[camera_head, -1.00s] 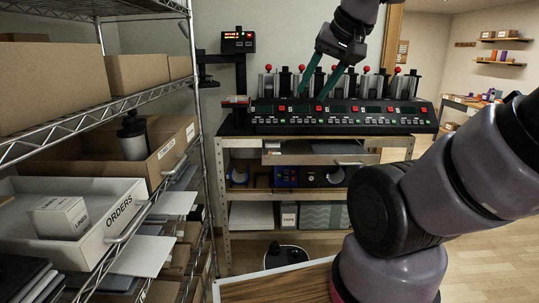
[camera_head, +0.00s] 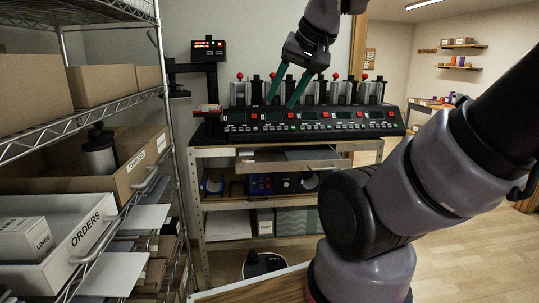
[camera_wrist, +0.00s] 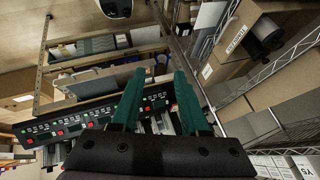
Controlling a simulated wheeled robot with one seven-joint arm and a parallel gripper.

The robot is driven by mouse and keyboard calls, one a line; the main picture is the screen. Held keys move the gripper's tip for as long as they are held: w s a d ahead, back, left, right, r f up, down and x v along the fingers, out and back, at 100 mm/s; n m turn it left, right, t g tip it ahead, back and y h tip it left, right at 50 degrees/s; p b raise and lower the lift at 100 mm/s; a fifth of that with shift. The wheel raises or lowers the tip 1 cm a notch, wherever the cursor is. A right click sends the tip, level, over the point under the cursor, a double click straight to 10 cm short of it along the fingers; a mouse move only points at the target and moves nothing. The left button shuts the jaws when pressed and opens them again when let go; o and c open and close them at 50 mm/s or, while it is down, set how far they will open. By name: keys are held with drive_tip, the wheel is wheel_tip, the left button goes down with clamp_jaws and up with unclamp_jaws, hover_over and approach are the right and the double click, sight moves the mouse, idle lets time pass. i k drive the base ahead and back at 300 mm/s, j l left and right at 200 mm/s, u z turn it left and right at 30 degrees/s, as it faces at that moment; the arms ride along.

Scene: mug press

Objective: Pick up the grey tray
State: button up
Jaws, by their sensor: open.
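A pale grey-white tray (camera_head: 72,258) labelled ORDERS sits on the wire rack at the left of the head view, with a small white box (camera_head: 25,240) in it. My gripper (camera_head: 280,104) is high at upper middle, well to the right of the tray, in front of the mug press in this picture. Its two green fingers are apart and empty, as the wrist view (camera_wrist: 159,72) also shows.
The wire rack (camera_head: 176,120) also holds cardboard boxes (camera_head: 138,178) above the tray and flat sheets (camera_head: 112,272) beside it. A bench with the mug press (camera_head: 310,123) stands ahead. A wooden surface (camera_head: 255,292) is low in front. Open floor (camera_head: 460,220) lies at right.

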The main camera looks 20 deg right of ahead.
sight(204, 109)
drive_tip(key=i+l+u, duration=0.2)
drive_tip(key=l, duration=0.25)
drive_tip(key=i+l+u, duration=0.15)
drive_tip(key=l, duration=0.3)
drive_tip(key=l+u, duration=0.2)
drive_tip(key=l, duration=0.25)
drive_tip(key=i+l+u, duration=0.15)
drive_tip(key=l, duration=0.35)
